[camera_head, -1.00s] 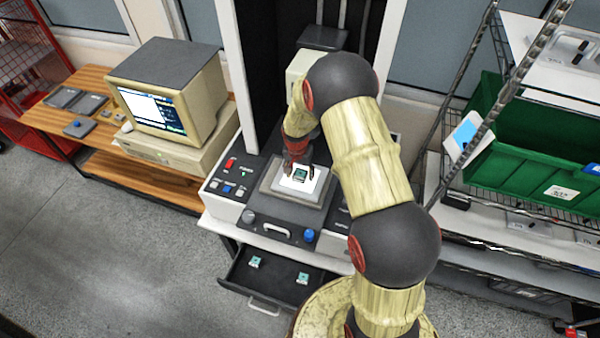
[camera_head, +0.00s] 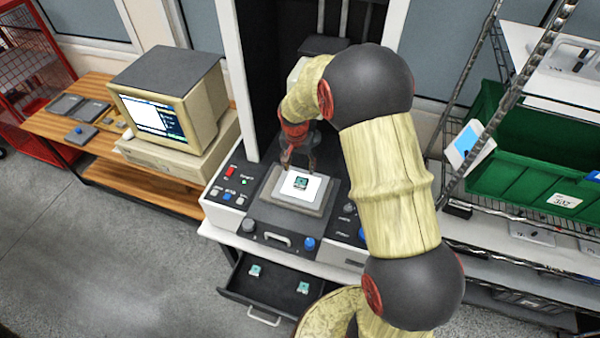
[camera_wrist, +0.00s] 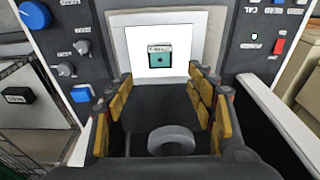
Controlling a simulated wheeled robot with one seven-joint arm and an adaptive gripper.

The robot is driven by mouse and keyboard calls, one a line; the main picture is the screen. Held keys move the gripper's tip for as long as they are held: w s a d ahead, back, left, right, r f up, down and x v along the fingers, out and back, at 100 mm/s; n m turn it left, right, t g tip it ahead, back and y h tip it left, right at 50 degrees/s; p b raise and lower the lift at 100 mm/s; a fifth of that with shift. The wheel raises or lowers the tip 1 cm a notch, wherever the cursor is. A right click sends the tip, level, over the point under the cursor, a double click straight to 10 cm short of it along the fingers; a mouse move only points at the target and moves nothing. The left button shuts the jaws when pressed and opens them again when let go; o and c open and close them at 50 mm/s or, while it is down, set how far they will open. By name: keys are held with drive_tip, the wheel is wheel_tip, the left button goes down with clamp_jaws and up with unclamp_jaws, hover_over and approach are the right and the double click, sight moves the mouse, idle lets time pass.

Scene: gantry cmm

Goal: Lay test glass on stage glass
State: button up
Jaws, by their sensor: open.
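The test glass (camera_head: 300,183), a small teal square with a pale label strip, lies on the bright white stage glass (camera_head: 313,188) of the measuring machine. In the wrist view the test glass (camera_wrist: 159,58) lies flat within the lit stage glass (camera_wrist: 192,62), apart from its edges. My gripper (camera_head: 299,168) is above the far side of the stage. In the wrist view my gripper (camera_wrist: 168,92) has its fingers spread wide with nothing between them, clear of the test glass.
An open drawer (camera_head: 262,308) below the machine holds two similar teal pieces (camera_head: 255,271) (camera_head: 303,287). A computer (camera_head: 170,95) stands on the wooden bench at left. A wire rack with a green bin (camera_head: 530,190) is at right. Control knobs and buttons flank the stage.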

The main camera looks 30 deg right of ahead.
drive_tip(key=s+a+r+n+t, duration=0.1)
drive_tip(key=s+a+r+n, duration=0.3)
drive_tip(key=r, duration=0.6)
drive_tip(key=s+a+r+t, duration=0.1)
drive_tip(key=s+a+r, duration=0.1)
drive_tip(key=s+r, duration=0.6)
drive_tip(key=s+a+r+n+t, duration=0.1)
drive_tip(key=s+r, duration=0.3)
drive_tip(key=s, duration=0.4)
drive_tip(key=s+a+r+n+t+y, duration=0.1)
drive_tip(key=s+a+r+n, duration=0.3)
drive_tip(key=s, duration=0.5)
drive_tip(key=shift+r, duration=0.75)
drive_tip(key=shift+s+f, duration=0.1)
